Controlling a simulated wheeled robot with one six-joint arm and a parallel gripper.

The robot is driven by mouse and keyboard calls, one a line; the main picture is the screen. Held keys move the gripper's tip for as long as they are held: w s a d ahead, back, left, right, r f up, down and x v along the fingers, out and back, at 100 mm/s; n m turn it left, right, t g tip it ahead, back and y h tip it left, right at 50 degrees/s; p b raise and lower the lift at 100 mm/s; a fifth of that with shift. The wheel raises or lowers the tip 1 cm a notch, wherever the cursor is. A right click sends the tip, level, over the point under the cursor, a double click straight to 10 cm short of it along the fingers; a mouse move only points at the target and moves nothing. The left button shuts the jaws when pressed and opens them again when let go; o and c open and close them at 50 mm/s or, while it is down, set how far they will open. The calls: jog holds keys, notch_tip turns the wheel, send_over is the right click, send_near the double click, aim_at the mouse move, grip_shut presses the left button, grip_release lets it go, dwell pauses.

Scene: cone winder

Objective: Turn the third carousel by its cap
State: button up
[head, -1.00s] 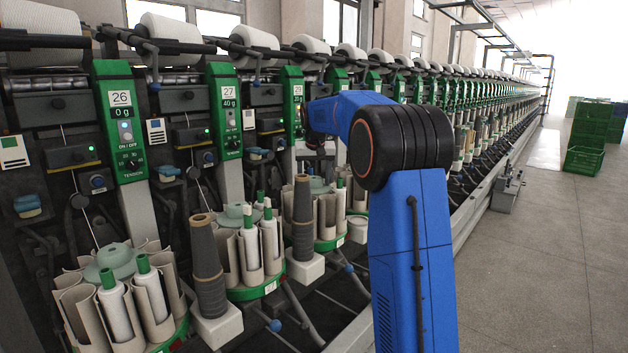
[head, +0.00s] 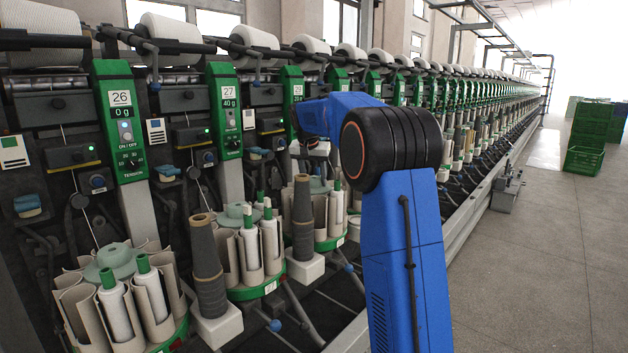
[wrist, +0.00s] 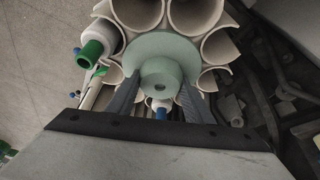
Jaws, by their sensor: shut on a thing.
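In the wrist view, the round pale green cap (wrist: 162,76) sits at the middle of the third carousel, with beige tubes (wrist: 196,14) around it. The fingers of my gripper (wrist: 158,98) stand on both sides of the cap's hub and are shut on it. A white bobbin with a green end (wrist: 92,50) stands in a tube at the left. In the head view, the third carousel (head: 330,243) shows its green rim low beside my blue arm. My gripper cannot be made out clearly there.
Two nearer carousels stand to the left, with pale green caps (head: 113,258) and (head: 234,213). Dark grey cones on white blocks (head: 213,327) stand between carousels. Green crates (head: 584,160) are far right.

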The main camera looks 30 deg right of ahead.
jog(key=m+g, duration=0.1)
jog(key=m, duration=0.1)
jog(key=m+h, duration=0.1)
jog(key=m, duration=0.2)
jog(key=shift+m+g, duration=0.3)
jog(key=shift+g, duration=0.1)
jog(key=m+g, duration=0.2)
jog(key=m, duration=0.3)
jog(key=shift+m, duration=0.4)
jog(key=o, duration=1.5)
jog(key=shift+g, duration=0.3)
jog(key=v, duration=1.2)
jog(key=shift+a, duration=0.1)
